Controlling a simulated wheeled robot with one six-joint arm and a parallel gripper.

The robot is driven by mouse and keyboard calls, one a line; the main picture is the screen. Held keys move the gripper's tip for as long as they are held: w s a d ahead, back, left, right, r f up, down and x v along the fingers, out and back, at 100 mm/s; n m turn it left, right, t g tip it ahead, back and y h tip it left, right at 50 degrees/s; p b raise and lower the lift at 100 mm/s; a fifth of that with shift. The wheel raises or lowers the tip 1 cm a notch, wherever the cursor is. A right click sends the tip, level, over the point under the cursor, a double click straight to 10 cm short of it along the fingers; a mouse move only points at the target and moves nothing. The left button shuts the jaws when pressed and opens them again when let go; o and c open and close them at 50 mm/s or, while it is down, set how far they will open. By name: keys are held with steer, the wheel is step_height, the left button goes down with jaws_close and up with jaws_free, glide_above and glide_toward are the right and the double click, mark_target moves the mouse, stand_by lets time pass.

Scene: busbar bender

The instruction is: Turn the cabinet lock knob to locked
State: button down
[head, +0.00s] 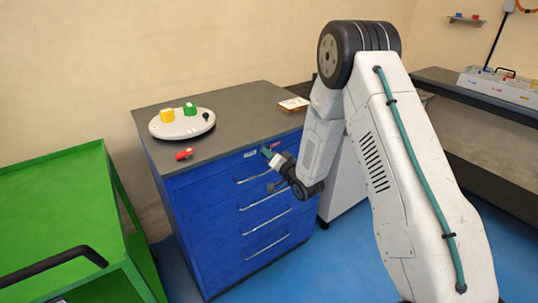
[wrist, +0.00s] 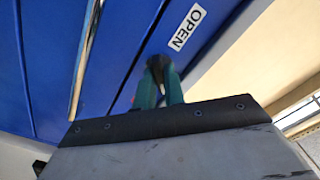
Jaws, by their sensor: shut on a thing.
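The blue cabinet (head: 215,225) has a grey top and several drawers with metal handles. My gripper (head: 266,153) is at the upper part of its front, near the top right drawer edge. In the wrist view, its teal fingers (wrist: 161,88) are shut on a dark lock knob (wrist: 156,62) on the blue front. The fingers hide much of the knob, so its exact angle cannot be told. A white label reading OPEN (wrist: 187,27) is beside the knob. In the head view the knob is hidden behind the gripper.
On the cabinet top are a round white plate (head: 182,130) with yellow and green pieces, a red object (head: 184,154) and a small board (head: 293,104). A green cart (head: 60,210) stands at left. A dark bench (head: 480,115) is at right. Blue floor shows between.

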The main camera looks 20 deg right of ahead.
steer(key=shift+f, duration=0.1)
stand_by(0.3)
steer(key=c, duration=1.5)
jaws_free()
steer(key=shift+v, duration=3.9)
